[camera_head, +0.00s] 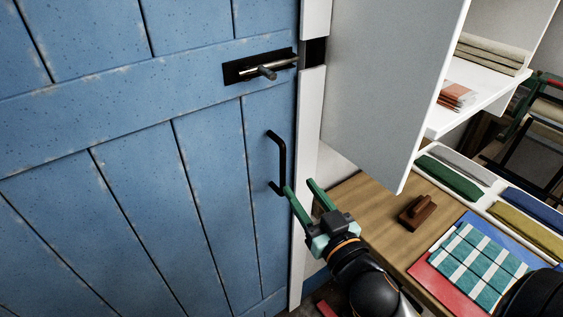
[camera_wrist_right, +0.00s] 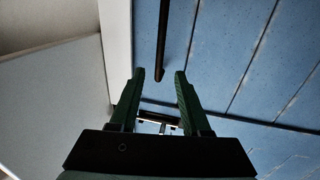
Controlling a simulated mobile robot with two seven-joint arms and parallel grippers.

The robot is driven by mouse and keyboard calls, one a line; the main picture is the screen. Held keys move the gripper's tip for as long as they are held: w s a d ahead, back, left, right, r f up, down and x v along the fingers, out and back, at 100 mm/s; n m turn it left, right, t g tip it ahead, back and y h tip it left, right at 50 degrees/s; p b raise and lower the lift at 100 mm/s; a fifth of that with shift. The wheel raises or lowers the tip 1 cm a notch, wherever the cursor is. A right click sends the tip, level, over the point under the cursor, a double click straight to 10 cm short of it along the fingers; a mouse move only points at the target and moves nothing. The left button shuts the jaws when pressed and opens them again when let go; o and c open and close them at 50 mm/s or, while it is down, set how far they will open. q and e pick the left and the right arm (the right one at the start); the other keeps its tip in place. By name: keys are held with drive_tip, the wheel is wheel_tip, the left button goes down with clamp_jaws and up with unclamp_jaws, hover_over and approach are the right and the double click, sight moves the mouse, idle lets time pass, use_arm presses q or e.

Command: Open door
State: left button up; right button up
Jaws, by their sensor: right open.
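The blue plank door (camera_head: 190,150) fills the left of the head view and lies flat with its white frame (camera_head: 309,130). A metal slide bolt (camera_head: 262,68) on a black plate sits near its upper right edge, its tip reaching toward a dark slot in the frame. Below it is a black bar handle (camera_head: 280,160). My right gripper (camera_head: 302,188) is open, its green fingers by the handle's lower end. In the right wrist view the handle (camera_wrist_right: 163,45) ends just beyond and between the open fingertips (camera_wrist_right: 160,76). I cannot tell whether they touch. My left gripper is not in view.
A grey cabinet panel (camera_head: 385,90) stands just right of the door frame. A wooden bench (camera_head: 365,215) holds a brown wooden block (camera_head: 417,211), a checked cloth (camera_head: 478,262) and folded cloths. White shelves (camera_head: 485,90) with folded linens are at the upper right.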

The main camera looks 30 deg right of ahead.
sight(284, 165)
drive_tip(key=w, duration=0.3)
drive_tip(key=w+p, duration=0.1)
drive_tip(key=w, duration=0.5)
drive_tip(key=shift+w+d+p, duration=0.25)
drive_tip(key=shift+w+p, duration=0.05)
drive_tip(key=shift+w, duration=0.05)
clamp_jaws()
idle(1.0)
